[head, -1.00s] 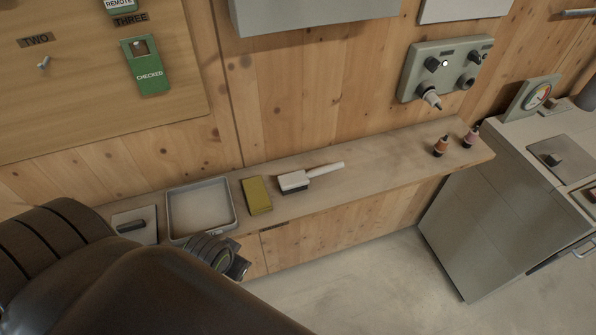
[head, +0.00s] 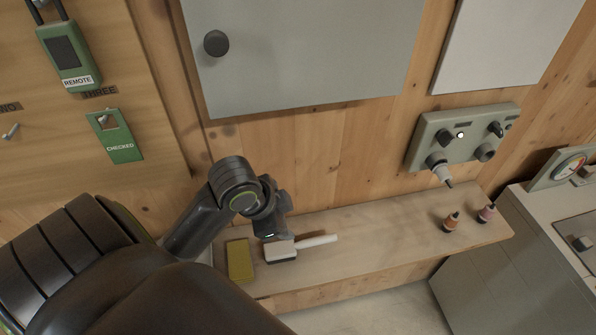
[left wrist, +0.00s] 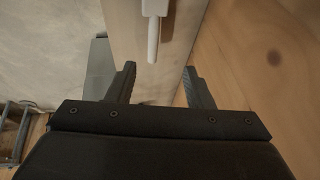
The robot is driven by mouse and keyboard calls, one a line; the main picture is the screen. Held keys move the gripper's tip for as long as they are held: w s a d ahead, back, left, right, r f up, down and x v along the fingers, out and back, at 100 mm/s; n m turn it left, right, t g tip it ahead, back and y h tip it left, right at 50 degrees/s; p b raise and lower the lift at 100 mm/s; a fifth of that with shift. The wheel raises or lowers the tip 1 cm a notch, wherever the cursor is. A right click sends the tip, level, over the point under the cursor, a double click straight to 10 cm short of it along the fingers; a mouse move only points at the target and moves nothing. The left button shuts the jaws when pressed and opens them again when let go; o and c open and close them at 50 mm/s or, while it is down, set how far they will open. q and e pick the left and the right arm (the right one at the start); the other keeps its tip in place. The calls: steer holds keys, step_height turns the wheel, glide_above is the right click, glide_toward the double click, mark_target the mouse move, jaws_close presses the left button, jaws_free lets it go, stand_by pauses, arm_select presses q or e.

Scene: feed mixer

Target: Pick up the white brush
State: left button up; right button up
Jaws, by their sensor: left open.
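The white brush (head: 312,242) lies on the wooden shelf, its block at the left with dark bristles underneath and its slim handle pointing right. My left gripper (head: 270,232) is just above and behind the block in the head view; whether it touches cannot be told there. In the left wrist view the brush handle (left wrist: 153,42) hangs in from the top, beyond the fingertips. My left gripper (left wrist: 160,72) is open there, with nothing between its fingers. My right gripper is not in view.
A yellow sponge-like block (head: 240,259) lies just left of the brush. Two small bottles (head: 452,221) stand at the shelf's right end (head: 400,225). A control panel (head: 462,137) and a grey cabinet (head: 305,50) are on the wall above.

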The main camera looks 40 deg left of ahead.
arm_select(q)
step_height(320, 180, down, 3)
steer(key=b, duration=0.7)
glide_toward(303, 244)
steer(key=shift+w+f, duration=0.8)
steer(key=shift+w, duration=0.1)
steer(key=x, duration=0.3)
steer(key=shift+f, duration=0.15)
steer(key=shift+w+f, duration=0.2)
steer(key=shift+f, duration=0.25)
steer(key=x, duration=0.4)
steer(key=shift+s+d+f+p, duration=0.1)
steer(key=shift+s+f+p, duration=0.1)
steer(key=shift+s+p, duration=0.2)
steer(key=shift+w+f, duration=0.2)
steer(key=shift+f, duration=0.1)
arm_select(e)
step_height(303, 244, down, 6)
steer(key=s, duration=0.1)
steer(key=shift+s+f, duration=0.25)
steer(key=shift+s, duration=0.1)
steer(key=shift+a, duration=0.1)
arm_select(q)
jaws_close()
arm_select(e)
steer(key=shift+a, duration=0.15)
